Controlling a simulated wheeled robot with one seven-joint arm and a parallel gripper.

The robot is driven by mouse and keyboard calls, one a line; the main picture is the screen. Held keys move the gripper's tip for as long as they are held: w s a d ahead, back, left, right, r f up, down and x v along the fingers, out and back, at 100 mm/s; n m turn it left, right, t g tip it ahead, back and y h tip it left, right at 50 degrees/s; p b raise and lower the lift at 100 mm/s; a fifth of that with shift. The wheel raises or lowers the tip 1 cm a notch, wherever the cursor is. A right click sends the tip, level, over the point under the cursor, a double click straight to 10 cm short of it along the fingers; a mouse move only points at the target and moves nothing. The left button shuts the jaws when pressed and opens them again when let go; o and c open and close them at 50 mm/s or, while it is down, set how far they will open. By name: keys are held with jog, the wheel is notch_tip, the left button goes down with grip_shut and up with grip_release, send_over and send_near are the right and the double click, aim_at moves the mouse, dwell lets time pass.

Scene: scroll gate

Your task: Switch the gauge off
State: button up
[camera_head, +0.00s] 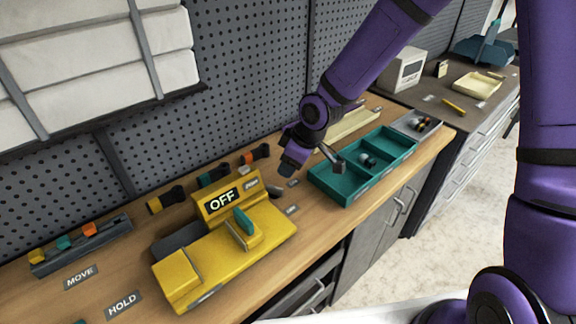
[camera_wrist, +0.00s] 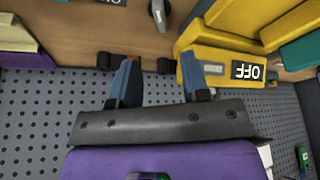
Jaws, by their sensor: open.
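The gauge is a yellow device (camera_head: 230,250) on the bench. Its raised plate carries a black sign (camera_head: 222,200) reading OFF. A teal lever (camera_head: 243,221) stands up from its top. In the wrist view the yellow device (camera_wrist: 213,50) is at the upper right, with the OFF sign (camera_wrist: 247,71) upside down. My gripper (camera_wrist: 158,72) is open, its two blue-grey fingers apart with nothing held between them. In the head view my purple arm ends behind and to the right of the device, above the bench, apart from the lever.
A teal divided tray (camera_head: 345,190) lies to the right, holding small parts. Several dark-handled tools, one of them orange-tipped (camera_head: 255,154), lie along the perforated wall (camera_head: 240,60).

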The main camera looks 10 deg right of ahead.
aim_at(286, 189)
jog(key=shift+c, duration=0.2)
jog(key=shift+f, duration=0.1)
jog(key=c, duration=0.4)
jog(key=shift+w+d+f, duration=0.15)
jog(key=shift+w+d, duration=0.05)
jog(key=shift+w, duration=0.2)
jog(key=c, duration=0.3)
jog(key=w+d+g, duration=0.1)
jog(key=w+f, duration=0.1)
jog(key=w, duration=0.1)
jog(key=w+d+g, duration=0.1)
jog(key=shift+w+d+f+g+y, duration=0.3)
jog(key=shift+w+f, duration=0.05)
grip_shut()
jog(key=w+d+n+g+y, duration=0.1)
jog(key=w+d+g+y, duration=0.1)
jog(key=w+d+g, duration=0.15)
jog(key=shift+t, duration=0.45)
jog(key=x, duration=0.9)
jog(key=shift+w+a+f, duration=0.15)
jog(key=shift+a, duration=0.2)
jog(key=shift+s+a+r, duration=0.1)
jog(key=shift+s+a, duration=0.1)
jog(key=shift+s, duration=0.35)
jog(key=shift+s+a+r, duration=0.1)
jog(key=shift+s+a, duration=0.15)
jog(key=shift+s, duration=0.35)
jog(key=shift+s+a, duration=0.35)
jog(key=shift+s, duration=0.2)
